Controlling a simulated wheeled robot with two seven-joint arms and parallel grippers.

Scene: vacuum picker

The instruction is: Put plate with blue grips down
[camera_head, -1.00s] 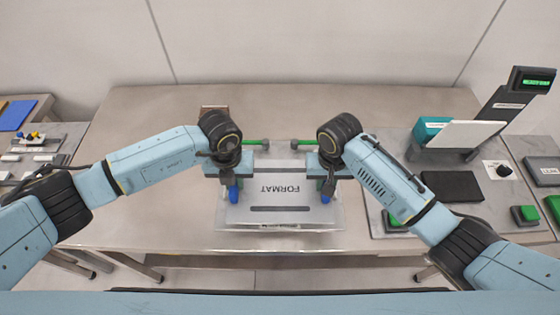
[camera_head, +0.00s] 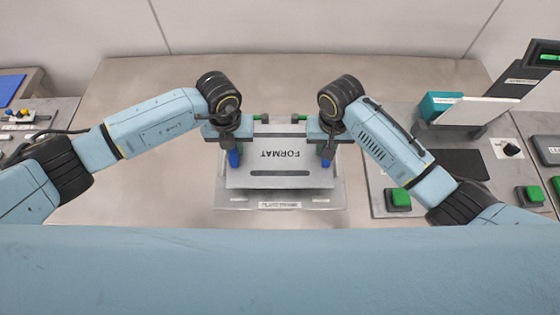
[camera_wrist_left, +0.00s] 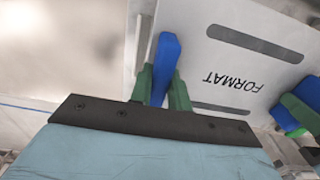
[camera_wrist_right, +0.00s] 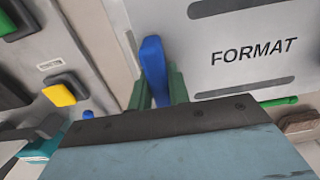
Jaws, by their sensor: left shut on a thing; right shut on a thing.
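The plate (camera_head: 278,175) is light grey, with the word FORMAT, dark slots and a blue grip at each side. My left gripper (camera_head: 234,157) is shut on the left blue grip; in the left wrist view its green fingers clasp this blue grip (camera_wrist_left: 165,62). My right gripper (camera_head: 326,160) is shut on the right blue grip; the right wrist view shows that blue grip (camera_wrist_right: 154,65) between green fingers. The plate lies over a labelled pale frame (camera_head: 280,206) on the table. I cannot tell whether it touches the frame.
The table (camera_head: 150,200) is bare left of the plate. A control panel with green buttons (camera_head: 398,198) and a teal and white device (camera_head: 465,107) stand at the right. A side table with small parts (camera_head: 22,115) is at the far left.

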